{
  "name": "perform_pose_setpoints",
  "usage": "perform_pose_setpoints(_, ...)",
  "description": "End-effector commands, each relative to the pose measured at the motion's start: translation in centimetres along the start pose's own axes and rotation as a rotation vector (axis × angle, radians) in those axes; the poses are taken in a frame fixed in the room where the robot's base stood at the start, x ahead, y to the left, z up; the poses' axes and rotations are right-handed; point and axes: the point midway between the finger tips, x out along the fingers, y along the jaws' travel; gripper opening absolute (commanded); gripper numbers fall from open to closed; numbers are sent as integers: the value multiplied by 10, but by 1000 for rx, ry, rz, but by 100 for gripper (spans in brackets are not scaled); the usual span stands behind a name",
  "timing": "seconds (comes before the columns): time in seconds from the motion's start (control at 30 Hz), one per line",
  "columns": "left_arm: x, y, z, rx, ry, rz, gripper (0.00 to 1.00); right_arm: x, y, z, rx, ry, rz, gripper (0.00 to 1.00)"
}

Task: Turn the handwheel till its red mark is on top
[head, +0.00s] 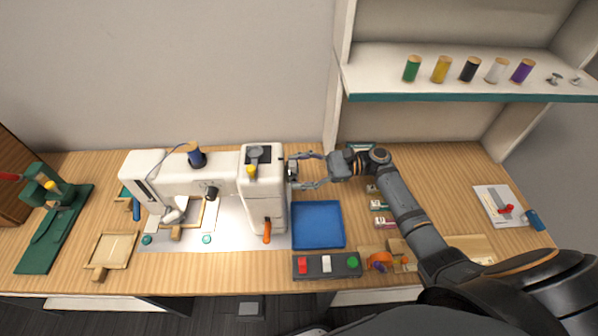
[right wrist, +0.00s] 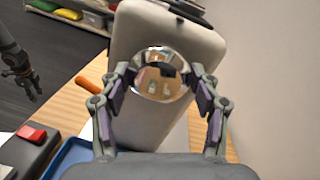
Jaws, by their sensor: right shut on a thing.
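The handwheel (right wrist: 162,76) is a shiny, mirror-like round wheel on the end of the white sewing machine (head: 262,190). In the head view the handwheel (head: 292,170) is a small piece at the machine's right side, partly hidden by my gripper. My right gripper (head: 303,171) comes from the right and is shut on it. In the right wrist view my right gripper (right wrist: 163,92) has one finger at each side of the wheel. I cannot clearly make out the red mark among the reflections. My left gripper (right wrist: 24,86) shows far off at the left of the right wrist view, apparently open and empty.
A blue tray (head: 318,224) and a button box (head: 326,265) lie in front of my right gripper. An orange lever (head: 267,231) sticks out of the machine's front. The shelf (head: 470,96) with thread spools hangs at the upper right. A green press (head: 55,220) stands far left.

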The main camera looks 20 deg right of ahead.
Motion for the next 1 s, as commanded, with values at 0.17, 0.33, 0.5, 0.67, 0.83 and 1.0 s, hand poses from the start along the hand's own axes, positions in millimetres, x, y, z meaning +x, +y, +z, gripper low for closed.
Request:
perform_pose_setpoints(0.17,11,1,1,0,1,0,40,0,2,-4,-158,17,4,31)
perform_pose_setpoints(0.33,20,2,2,0,1,0,40,0,2,-4,-320,33,6,31)
perform_pose_setpoints(0.5,30,2,2,0,1,0,40,0,2,-4,-482,48,10,31)
perform_pose_setpoints(0.67,41,3,3,0,2,0,40,0,3,-4,-634,63,13,31)
perform_pose_setpoints(0.83,54,4,4,0,2,0,40,-1,4,-5,-793,78,15,31)
perform_pose_setpoints(1.0,69,6,6,0,2,0,40,0,4,-5,-955,93,18,31)
